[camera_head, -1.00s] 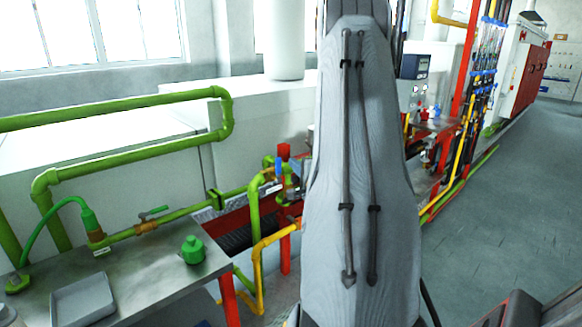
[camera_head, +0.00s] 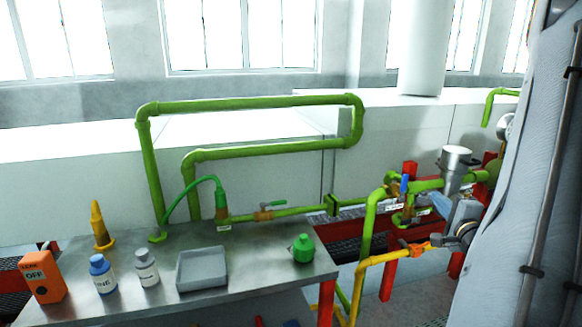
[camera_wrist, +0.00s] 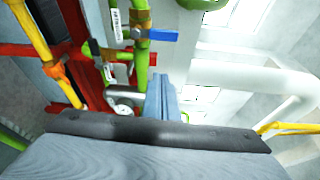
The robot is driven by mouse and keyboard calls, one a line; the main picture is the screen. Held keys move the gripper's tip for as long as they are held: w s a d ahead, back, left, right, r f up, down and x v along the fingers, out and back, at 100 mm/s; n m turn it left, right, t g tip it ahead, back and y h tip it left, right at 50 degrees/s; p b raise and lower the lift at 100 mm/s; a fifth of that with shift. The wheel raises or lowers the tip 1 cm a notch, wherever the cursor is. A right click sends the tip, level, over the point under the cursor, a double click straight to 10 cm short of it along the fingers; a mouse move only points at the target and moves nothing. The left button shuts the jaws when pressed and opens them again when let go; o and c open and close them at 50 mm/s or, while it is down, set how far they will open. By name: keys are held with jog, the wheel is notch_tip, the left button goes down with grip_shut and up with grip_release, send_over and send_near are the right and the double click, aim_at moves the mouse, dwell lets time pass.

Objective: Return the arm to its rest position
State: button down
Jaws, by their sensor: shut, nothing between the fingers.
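My gripper (camera_wrist: 163,82) shows in the wrist view as a pair of blue-grey fingers lying together, shut, with nothing held. It is in front of the pipework, below a blue valve handle (camera_wrist: 163,35). Whether the fingers touch any pipe cannot be told. In the head view my grey sleeved arm fills the right edge and hides what lies behind it.
A metal bench (camera_head: 255,279) carries a grey tray (camera_head: 201,268), a green bottle (camera_head: 302,248), two small bottles and an orange box (camera_head: 43,276). Green pipes (camera_head: 250,106) rise behind it. A yellow pipe (camera_head: 366,270) and red frame stand near my arm.

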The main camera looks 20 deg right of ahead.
jog(key=w+a+f+n+g+y, duration=0.1)
jog(key=w+a+f+n+g, duration=0.2)
jog(key=a, duration=0.4)
jog(key=w+a+f+n+g+y, duration=0.1)
jog(key=a+f+n+g+y, duration=0.1)
jog(key=a+n, duration=0.4)
jog(key=w+a+f+n+g+y, duration=0.1)
jog(key=w+a+f+n+g, duration=0.15)
jog(key=a, duration=0.55)
jog(key=s+a+n+g+y, duration=0.1)
jog(key=s+a+n+g, duration=0.3)
jog(key=a, duration=0.7)
jog(key=s+a+n+g+y, duration=0.2)
jog(key=s+a+n+g, duration=0.1)
jog(key=s+a+n, duration=0.5)
jog(key=s+a+f, duration=0.1)
jog(key=s+a, duration=0.2)
jog(key=shift+g, duration=0.35)
